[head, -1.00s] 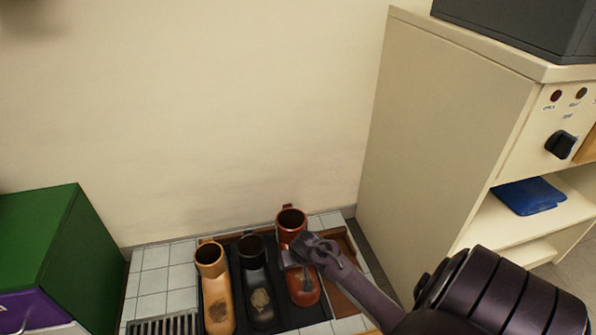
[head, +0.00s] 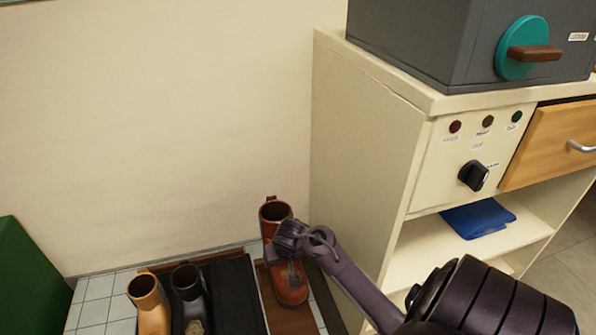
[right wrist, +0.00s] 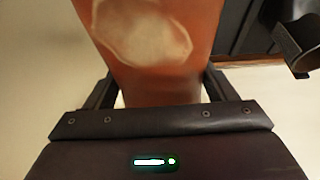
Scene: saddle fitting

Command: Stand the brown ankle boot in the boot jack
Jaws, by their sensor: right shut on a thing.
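The reddish-brown ankle boot (head: 290,286) is upright, its open top toward the wall and its toe toward me. My right gripper (head: 285,248) is shut on it; in the right wrist view the boot (right wrist: 150,45), with a pale scuffed patch, fills the space between the fingers (right wrist: 160,88). The boot is over a brown wooden board (head: 295,322), which looks like the boot jack, between the black mat and the cabinet. The boot hides much of the board, and I cannot tell whether they touch. My left gripper is not in view.
A tan boot (head: 150,305) and a black boot (head: 188,292) stand on the left of the black mat (head: 238,290); its right part is bare. A cream cabinet (head: 365,150) rises close on the right, with a blue cloth (head: 478,218) on its shelf. A green box (head: 25,280) stands left.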

